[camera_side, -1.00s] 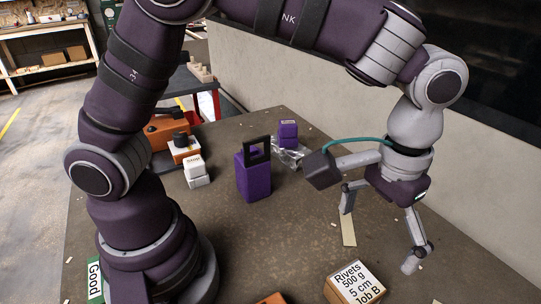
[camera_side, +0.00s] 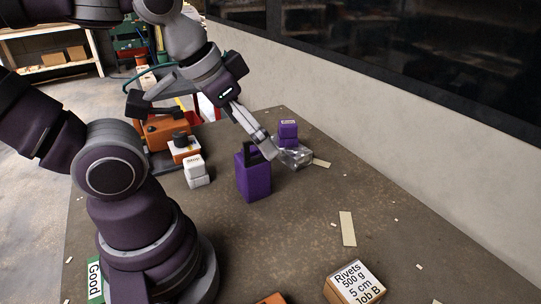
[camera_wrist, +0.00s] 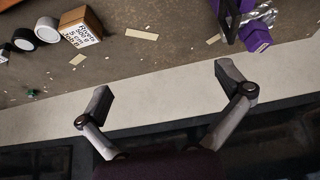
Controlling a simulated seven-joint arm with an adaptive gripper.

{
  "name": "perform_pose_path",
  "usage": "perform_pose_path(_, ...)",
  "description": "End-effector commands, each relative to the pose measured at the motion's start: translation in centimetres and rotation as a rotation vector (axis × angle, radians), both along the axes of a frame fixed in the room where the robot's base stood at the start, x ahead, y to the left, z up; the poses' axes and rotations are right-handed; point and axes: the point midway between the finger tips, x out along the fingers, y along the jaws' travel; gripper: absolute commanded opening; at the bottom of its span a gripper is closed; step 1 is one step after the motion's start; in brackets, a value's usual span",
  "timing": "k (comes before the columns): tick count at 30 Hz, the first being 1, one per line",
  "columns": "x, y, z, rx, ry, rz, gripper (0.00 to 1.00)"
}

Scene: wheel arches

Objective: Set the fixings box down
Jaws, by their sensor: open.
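A cardboard box (camera_side: 353,284) with a white label reading "Rivets 500 g 5 cm Job B" rests on the bench at the front of the side view. It also shows at the upper left of the wrist view (camera_wrist: 80,26). My gripper (camera_side: 264,148) is at the far part of the bench, by the black handle of a purple box (camera_side: 253,178); the side view does not settle the gap between them. In the wrist view my gripper (camera_wrist: 163,86) has its fingers spread wide with nothing between them.
A smaller purple box (camera_side: 288,133) stands by crumpled clear wrap (camera_side: 293,156) near the wall (camera_side: 400,145). A white box (camera_side: 196,170) and an orange case (camera_side: 165,133) are left of the handled box. The middle bench is mostly clear.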

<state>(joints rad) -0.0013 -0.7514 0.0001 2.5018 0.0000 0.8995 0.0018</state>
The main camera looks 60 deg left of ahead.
Motion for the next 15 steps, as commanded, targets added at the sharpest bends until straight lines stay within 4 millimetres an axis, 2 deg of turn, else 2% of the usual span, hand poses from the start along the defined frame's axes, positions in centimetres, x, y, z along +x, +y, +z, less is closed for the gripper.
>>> perform_pose_path(2,0.0,0.0,-0.1,-0.003,0.008,0.004,1.00)
perform_pose_path(5,0.5,-0.3,-1.5,-0.040,0.086,0.040,1.00)
perform_pose_path(11,1.0,-2.3,-7.8,-0.328,0.424,0.244,1.00)
perform_pose_path(15,0.6,-4.8,-11.3,-0.643,0.663,0.448,1.00)
